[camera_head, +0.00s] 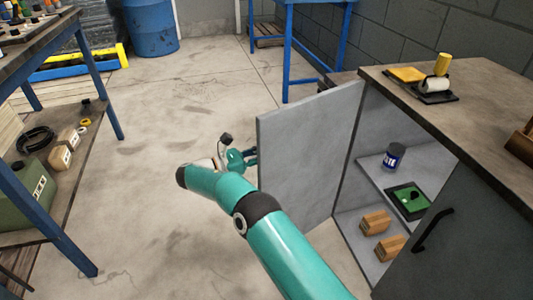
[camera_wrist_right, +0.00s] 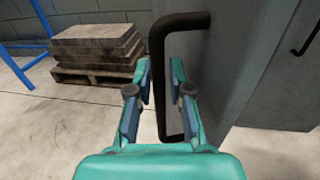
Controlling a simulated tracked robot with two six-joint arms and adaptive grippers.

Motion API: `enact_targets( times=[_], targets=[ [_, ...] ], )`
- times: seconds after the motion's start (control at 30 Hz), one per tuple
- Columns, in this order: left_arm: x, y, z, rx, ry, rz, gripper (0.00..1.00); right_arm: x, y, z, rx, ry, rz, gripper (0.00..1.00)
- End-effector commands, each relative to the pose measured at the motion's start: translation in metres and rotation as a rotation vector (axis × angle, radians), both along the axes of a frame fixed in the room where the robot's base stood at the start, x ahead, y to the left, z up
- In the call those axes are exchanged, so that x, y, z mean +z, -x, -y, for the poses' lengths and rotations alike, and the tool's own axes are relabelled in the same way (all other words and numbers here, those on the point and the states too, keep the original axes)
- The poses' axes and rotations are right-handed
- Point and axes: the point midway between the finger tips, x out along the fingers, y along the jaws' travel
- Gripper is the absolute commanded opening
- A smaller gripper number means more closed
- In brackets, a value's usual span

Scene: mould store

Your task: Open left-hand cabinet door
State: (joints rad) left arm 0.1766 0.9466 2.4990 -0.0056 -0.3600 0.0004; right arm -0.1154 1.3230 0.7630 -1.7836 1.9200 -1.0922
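The grey cabinet (camera_head: 460,223) stands at the right in the head view. Its left-hand door (camera_head: 305,150) is swung wide open, sticking out from the front, and the inside shows. My right gripper (camera_head: 250,155) is at the outer face of that door, partly hidden by it. In the right wrist view my right gripper (camera_wrist_right: 161,80) has its fingers on both sides of the door's dark handle (camera_wrist_right: 170,20). My left gripper is out of view.
Inside the cabinet are a dark can (camera_head: 393,157), a green item (camera_head: 410,201) and wooden blocks (camera_head: 375,222). The right-hand door has a black handle (camera_head: 432,230) and is shut. A blue-legged bench (camera_head: 100,95) stands left. The floor (camera_head: 190,100) beyond the open door is clear.

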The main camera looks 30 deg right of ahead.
Motion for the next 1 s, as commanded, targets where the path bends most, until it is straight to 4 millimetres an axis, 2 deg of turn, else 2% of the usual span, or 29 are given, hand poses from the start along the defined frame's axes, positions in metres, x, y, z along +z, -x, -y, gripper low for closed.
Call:
enact_targets(
  times=[0.37,0.7,1.0],
  targets=[
    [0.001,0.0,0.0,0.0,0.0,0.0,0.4,0.0,-0.002,-0.009,0.008,0.0,0.0,0.23],
    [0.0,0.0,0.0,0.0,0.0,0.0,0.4,-0.002,-0.005,-0.059,0.01,0.0,0.002,0.23],
    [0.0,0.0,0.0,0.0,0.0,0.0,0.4,-0.002,-0.006,-0.077,0.007,0.001,0.0,0.23]
  ],
)
